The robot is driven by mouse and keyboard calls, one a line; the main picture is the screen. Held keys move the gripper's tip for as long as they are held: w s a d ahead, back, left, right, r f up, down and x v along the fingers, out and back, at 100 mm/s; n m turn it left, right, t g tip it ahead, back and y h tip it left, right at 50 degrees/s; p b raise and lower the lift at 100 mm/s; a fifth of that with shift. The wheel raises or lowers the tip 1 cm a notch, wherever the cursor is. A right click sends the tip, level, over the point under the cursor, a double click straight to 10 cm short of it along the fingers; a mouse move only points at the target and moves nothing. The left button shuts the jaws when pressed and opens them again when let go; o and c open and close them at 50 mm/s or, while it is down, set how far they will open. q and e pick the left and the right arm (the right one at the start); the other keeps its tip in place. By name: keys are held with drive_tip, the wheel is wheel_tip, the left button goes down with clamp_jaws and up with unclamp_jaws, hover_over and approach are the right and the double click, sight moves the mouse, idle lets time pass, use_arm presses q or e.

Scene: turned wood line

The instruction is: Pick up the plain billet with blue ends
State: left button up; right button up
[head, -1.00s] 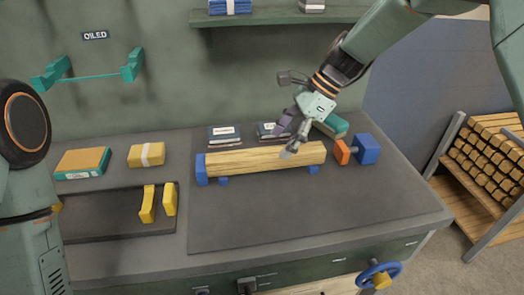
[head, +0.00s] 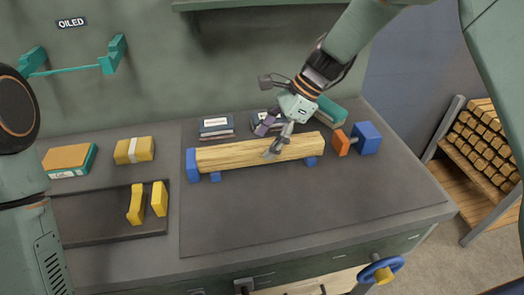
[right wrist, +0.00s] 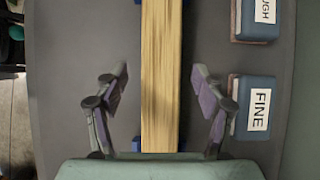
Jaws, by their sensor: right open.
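The billet (head: 240,154) is a long, plain, pale wood bar on the bench, resting on small blue supports (head: 311,161). A blue block (head: 193,165) is at its left end; I see no blue on its right end face. My right gripper (head: 271,137) is over the right half of the billet, with one finger in front of it. In the right wrist view the billet (right wrist: 161,60) runs between the two spread fingers of this gripper (right wrist: 158,82), with a gap on each side. My left gripper is out of view.
Two labelled dark blocks (head: 215,127) lie behind the billet; in the wrist view one reads FINE (right wrist: 258,104). An orange and blue piece (head: 366,137) stands to the right, a yellow block (head: 134,150) to the left. The bench in front is clear.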

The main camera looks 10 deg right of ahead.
sight(262, 144)
drive_tip(key=x, duration=0.3)
drive_tip(key=shift+w+a, duration=0.1)
drive_tip(key=shift+s+d+r, duration=0.2)
drive_tip(key=shift+d, duration=0.05)
drive_tip(key=shift+c, duration=0.4)
drive_tip(key=shift+w+a+f, duration=0.15)
drive_tip(key=shift+w+a, duration=0.1)
drive_tip(key=c, duration=0.4)
drive_tip(key=shift+s+d, duration=0.15)
drive_tip(key=shift+d, duration=0.05)
drive_tip(key=c, duration=0.6)
drive_tip(key=shift+a, duration=0.15)
clamp_jaws()
